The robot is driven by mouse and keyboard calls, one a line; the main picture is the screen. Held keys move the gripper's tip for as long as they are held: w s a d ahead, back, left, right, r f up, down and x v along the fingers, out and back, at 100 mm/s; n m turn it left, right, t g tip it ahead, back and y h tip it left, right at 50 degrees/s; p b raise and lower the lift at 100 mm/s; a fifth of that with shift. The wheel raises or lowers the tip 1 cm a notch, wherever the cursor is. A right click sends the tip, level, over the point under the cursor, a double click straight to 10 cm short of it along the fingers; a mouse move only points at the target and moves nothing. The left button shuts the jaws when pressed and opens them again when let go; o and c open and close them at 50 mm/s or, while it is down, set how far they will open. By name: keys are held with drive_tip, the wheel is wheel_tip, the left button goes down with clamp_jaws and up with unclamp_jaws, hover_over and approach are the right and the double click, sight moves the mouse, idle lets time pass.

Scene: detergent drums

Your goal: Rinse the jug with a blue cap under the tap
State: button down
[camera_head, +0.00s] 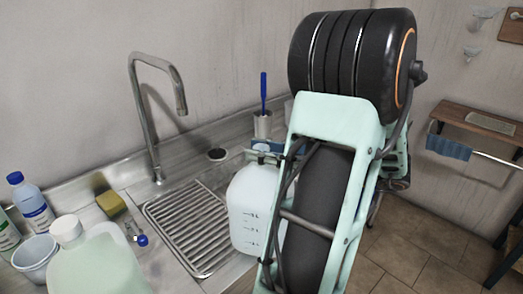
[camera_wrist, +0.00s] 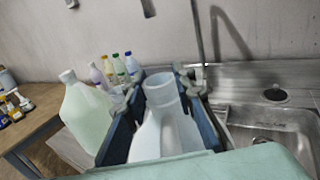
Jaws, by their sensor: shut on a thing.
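My gripper (camera_head: 268,150) is shut on a whitish translucent jug (camera_head: 252,208) with dark graduation marks. The jug hangs over the right part of the draining rack in the head view. In the wrist view, the jug (camera_wrist: 163,122) sits between my gripper's blue fingers, and its wide pale neck shows no blue cap. The grey metal tap (camera_head: 153,100) rises behind the sink, left of the jug and apart from it. My arm hides part of the jug in the head view. I cannot see any water running.
A ribbed rack (camera_head: 190,228) lies in the counter; a sink basin (camera_wrist: 265,122) shows in the wrist view. A large greenish jug with white cap (camera_head: 95,262), a blue-capped bottle (camera_head: 33,207), a cup (camera_head: 35,257) and a sponge (camera_head: 111,204) stand left. A brush holder (camera_head: 263,124) stands behind.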

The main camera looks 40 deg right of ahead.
drive_tip(key=shift+r+p, duration=1.5)
drive_tip(key=shift+r, duration=0.3)
